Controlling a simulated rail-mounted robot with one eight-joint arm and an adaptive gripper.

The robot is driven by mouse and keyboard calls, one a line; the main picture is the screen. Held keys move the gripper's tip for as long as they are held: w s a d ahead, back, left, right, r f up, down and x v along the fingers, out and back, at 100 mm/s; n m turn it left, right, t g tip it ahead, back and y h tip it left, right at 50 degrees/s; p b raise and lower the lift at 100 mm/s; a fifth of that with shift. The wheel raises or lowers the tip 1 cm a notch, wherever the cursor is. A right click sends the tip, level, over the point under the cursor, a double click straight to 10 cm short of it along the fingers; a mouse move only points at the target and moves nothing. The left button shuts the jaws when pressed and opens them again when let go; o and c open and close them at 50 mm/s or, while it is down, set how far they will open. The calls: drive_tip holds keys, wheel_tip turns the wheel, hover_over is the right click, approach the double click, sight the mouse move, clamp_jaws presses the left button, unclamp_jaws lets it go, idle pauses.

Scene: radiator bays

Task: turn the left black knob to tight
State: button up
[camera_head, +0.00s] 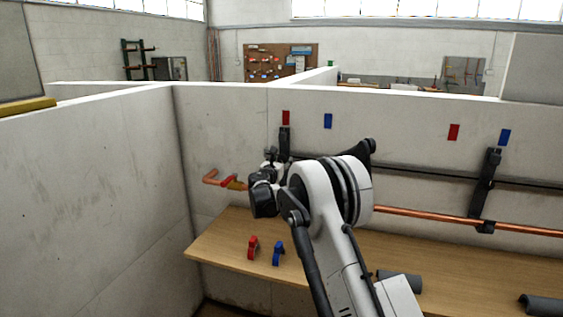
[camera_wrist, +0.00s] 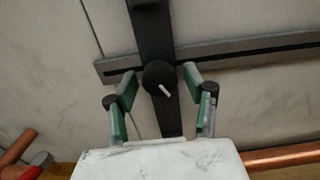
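The left black knob (camera_wrist: 158,76) is round, with a white pointer mark slanting to the lower right. It sits on a dark upright bracket (camera_wrist: 152,32), which also shows on the back wall in the head view (camera_head: 284,142). My gripper (camera_wrist: 158,72) is open, with one green-padded finger on each side of the knob. Gaps show between the fingertips and the knob; whether the tips reach its depth I cannot tell. In the head view my gripper (camera_head: 271,154) is small and dark in front of the bracket, and the knob is hidden behind my arm.
A second bracket (camera_head: 487,185) stands at the right. A dark rail (camera_wrist: 230,50) crosses the wall. Red (camera_head: 252,247) and blue clips (camera_head: 278,252) and grey sleeves lie on the wooden bench (camera_head: 222,240).

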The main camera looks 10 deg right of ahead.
drive_tip(key=c, duration=0.9)
drive_tip(key=shift+f+m+b, duration=0.15)
drive_tip(key=shift+m+b, duration=0.55)
drive_tip(key=shift+m, duration=0.1)
drive_tip(key=shift+m+b, duration=0.3)
drive_tip(key=shift+m, duration=0.5)
drive_tip(key=o, duration=1.1)
drive_tip(key=shift+o, duration=0.2)
drive_tip(key=shift+s+a, duration=0.1)
drive_tip(key=v, duration=1.1)
drive_tip(key=shift+s+a, duration=0.2)
drive_tip(key=shift+s, duration=0.15)
